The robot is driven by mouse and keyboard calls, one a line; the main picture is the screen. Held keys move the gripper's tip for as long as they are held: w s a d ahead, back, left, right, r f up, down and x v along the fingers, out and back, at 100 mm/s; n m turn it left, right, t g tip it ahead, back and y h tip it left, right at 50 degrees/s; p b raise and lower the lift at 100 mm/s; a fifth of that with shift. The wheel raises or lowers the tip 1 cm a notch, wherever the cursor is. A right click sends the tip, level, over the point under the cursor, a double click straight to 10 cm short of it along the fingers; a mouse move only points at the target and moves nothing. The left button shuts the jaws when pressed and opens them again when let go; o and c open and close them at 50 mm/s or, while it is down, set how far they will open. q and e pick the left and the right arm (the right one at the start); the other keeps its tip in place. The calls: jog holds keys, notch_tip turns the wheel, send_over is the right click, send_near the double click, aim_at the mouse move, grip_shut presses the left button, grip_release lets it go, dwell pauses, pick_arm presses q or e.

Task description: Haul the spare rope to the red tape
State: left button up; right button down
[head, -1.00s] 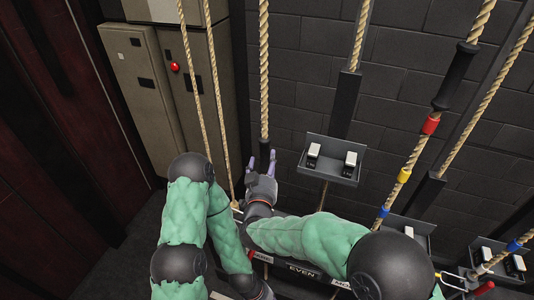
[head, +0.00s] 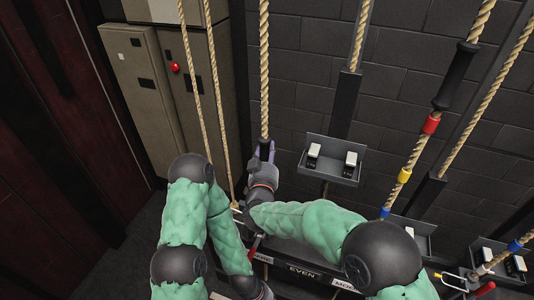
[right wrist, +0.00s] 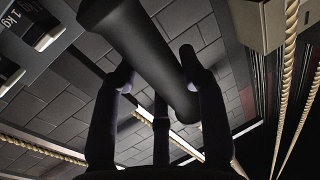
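A tan rope (head: 264,70) hangs left of centre with a black grip (head: 265,146) at its lower end. I cannot tell for sure that it is the spare rope. My right gripper (head: 264,155) is at this grip. In the right wrist view, the black grip (right wrist: 150,55) passes between the open fingers (right wrist: 158,85); the right finger is against or very near it, and a small gap shows at the left one. Red tape (head: 431,124) is wrapped on a rope at the right, below a black sleeve. My left gripper's fingers are hidden low in the head view.
Yellow tape (head: 404,175) and blue tape (head: 384,212) sit lower on the taped rope. A bracket shelf (head: 330,170) with two weights stands right of my right gripper. Two thin ropes (head: 206,100) hang at the left before a beige cabinet (head: 145,95).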

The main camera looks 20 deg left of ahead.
notch_tip(320, 180, down, 17)
jog(key=b, duration=1)
jog(key=shift+f, duration=0.15)
jog(key=c, duration=0.7)
grip_release()
jog(key=shift+r, duration=0.2)
jog(key=shift+s, duration=0.1)
jog(key=v, duration=1.1)
jog(key=shift+s+d, duration=0.15)
jog(key=shift+s, duration=0.25)
